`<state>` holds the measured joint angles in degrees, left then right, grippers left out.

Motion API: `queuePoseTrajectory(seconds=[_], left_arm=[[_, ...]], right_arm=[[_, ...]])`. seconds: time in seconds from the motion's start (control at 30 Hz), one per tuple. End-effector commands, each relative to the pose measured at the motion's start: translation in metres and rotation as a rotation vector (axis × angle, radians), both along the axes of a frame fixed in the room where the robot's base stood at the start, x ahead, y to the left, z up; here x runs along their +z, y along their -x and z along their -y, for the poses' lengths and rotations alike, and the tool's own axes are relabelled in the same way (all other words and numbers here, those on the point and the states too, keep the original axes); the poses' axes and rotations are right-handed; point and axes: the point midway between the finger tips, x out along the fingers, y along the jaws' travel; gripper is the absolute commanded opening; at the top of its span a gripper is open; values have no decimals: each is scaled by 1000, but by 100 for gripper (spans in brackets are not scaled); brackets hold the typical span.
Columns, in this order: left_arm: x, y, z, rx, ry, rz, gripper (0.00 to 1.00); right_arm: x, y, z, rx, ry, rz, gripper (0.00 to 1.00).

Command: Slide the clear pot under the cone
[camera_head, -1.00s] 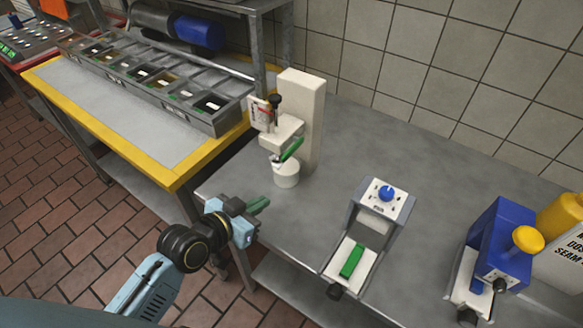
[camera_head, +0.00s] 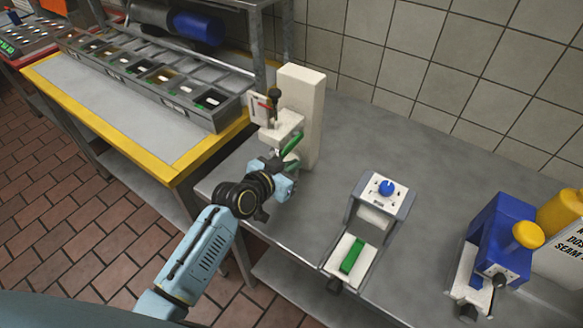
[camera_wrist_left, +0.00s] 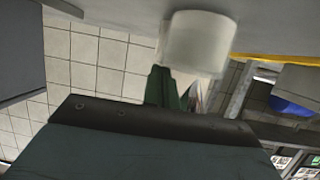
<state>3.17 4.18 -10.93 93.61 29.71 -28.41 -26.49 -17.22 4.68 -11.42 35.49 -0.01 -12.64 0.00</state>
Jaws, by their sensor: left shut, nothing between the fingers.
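The clear pot (camera_wrist_left: 198,42), a pale round tub, shows large in the left wrist view, just beyond my left fingertips. In the head view it is mostly hidden behind my left gripper (camera_head: 287,174). The gripper is shut and empty, with green fingers (camera_wrist_left: 168,88) close to the pot's side; I cannot tell whether they touch it. The cone under the dispenser cannot be made out. My right gripper is out of view.
A grey press with a blue knob (camera_head: 386,188) and green pad stands on the steel counter (camera_head: 430,180) to the right. A blue device (camera_head: 503,235) stands farther right. A yellow-edged table (camera_head: 110,110) with ingredient bins (camera_head: 160,82) is at left. The counter between is clear.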

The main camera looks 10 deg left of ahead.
Motion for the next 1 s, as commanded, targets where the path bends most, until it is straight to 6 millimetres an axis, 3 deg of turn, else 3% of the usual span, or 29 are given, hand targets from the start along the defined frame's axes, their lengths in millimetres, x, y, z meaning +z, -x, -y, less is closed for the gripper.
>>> queuePoseTrajectory(seconds=[0.37,0.7,1.0], left_arm=[[-9,3,-1,-2,-5,-14,0],[-11,36,-15,-3,-10,-22,0],[-11,36,-14,-4,-8,-22,0]], right_arm=[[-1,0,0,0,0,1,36],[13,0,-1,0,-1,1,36],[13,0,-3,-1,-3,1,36]])
